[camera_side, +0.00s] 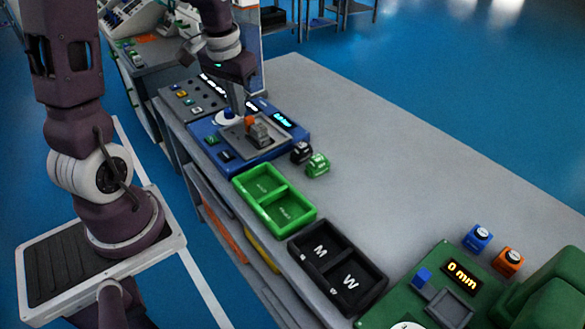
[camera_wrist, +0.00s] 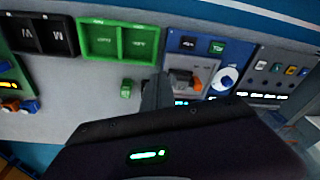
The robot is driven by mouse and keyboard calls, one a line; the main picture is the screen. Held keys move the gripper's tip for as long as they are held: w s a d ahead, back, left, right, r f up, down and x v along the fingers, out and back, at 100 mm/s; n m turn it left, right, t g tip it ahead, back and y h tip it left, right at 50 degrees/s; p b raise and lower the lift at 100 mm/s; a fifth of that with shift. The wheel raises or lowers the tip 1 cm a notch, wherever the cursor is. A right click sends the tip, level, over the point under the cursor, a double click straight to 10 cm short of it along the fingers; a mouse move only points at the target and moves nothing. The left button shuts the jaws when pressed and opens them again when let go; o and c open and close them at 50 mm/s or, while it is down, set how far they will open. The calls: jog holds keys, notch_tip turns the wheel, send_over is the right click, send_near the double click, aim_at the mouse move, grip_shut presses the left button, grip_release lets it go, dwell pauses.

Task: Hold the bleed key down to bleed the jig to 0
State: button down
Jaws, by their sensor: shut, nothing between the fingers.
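The blue test jig (camera_side: 262,158) sits on the bench and also shows in the wrist view (camera_wrist: 205,65). It carries a grey plate with an orange and grey part (camera_side: 257,130), a white and blue round knob (camera_side: 228,116) and lit displays (camera_side: 282,117). Two small keys lie along its near edge, a green key (camera_side: 211,140) and a dark key (camera_side: 227,155). The wrist view shows the green key (camera_wrist: 217,47) and dark key (camera_wrist: 188,43); their lettering is too small to read, so I cannot tell which is the bleed key. My gripper (camera_side: 245,107) is shut and empty above the jig, apart from both keys.
A green two-part tray (camera_side: 250,208) and a black tray marked M and W (camera_side: 337,270) stand along the front edge. Small black (camera_side: 300,152) and green (camera_side: 318,165) pieces sit beside the jig. A grey button panel (camera_side: 190,100) is behind it.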

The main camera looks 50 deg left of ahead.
jog(key=s+d+r+m+t, duration=0.2)
jog(key=s+d+r, duration=0.3)
jog(key=d+r, duration=0.5)
jog(key=s+d+r+m+t, duration=0.1)
jog(key=s+d+m+t, duration=0.1)
jog(key=s+d, duration=0.5)
jog(key=s, duration=0.3)
jog(key=shift+h, duration=0.4)
jog(key=shift+w+r, duration=0.1)
jog(key=shift+r, duration=0.05)
dwell(0.6)
